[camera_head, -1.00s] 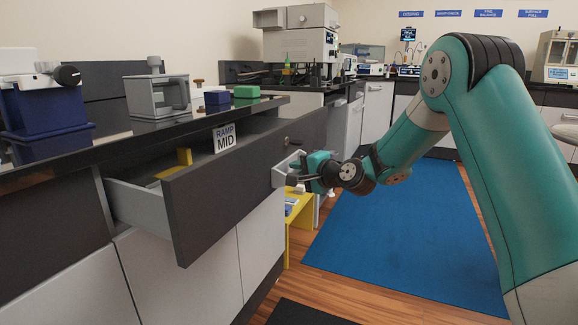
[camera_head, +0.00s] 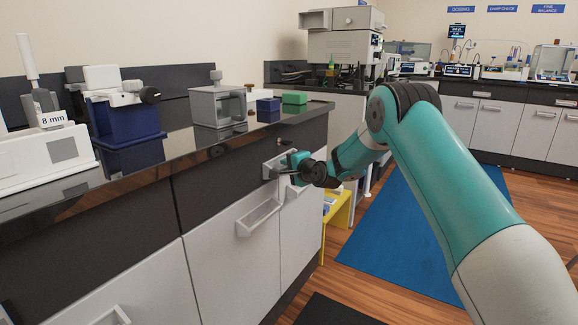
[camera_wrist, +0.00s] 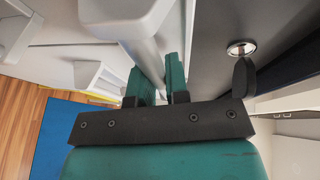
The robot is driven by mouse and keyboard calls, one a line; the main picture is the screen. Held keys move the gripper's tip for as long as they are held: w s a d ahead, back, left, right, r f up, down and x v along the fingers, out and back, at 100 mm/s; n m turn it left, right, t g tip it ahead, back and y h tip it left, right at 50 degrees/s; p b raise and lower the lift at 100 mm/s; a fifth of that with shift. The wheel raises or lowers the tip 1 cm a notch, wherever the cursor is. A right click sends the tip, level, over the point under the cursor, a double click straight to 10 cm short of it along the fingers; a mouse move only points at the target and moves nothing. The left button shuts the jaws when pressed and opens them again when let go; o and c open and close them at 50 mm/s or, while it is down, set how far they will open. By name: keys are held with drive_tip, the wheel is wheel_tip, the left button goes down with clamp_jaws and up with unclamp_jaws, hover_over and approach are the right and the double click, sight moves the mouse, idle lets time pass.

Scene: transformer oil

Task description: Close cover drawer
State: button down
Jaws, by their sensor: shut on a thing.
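The cover drawer has a dark front (camera_head: 225,178) below the black counter top. It looks flush with the cabinet in the head view, with no gap visible. Its pale grey handle (camera_head: 272,166) is at the right part of the front. My gripper (camera_head: 285,170) is at this handle. In the wrist view the teal fingers (camera_wrist: 158,82) are shut around the light grey handle bar (camera_wrist: 150,58). The drawer's inside is hidden. A round metal lock (camera_wrist: 241,48) shows on the dark front in the wrist view.
Pale cabinet doors with handles (camera_head: 258,217) are below the drawer. A yellow stand (camera_head: 338,213) is right of the cabinet. Instruments, a grey box (camera_head: 217,105), a blue block (camera_head: 268,104) and a green block (camera_head: 294,97) stand on the counter. A blue mat (camera_head: 395,235) covers open floor.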

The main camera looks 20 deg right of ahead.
drive_tip(key=c, duration=1.2)
unclamp_jaws()
drive_tip(key=shift+s+a, duration=0.1)
drive_tip(key=shift+a, duration=0.15)
drive_tip(key=shift+o, duration=0.3)
drive_tip(key=shift+d, duration=0.25)
drive_tip(key=shift+s, duration=0.1)
drive_tip(key=v, duration=1.7)
drive_tip(key=shift+s+r, duration=0.1)
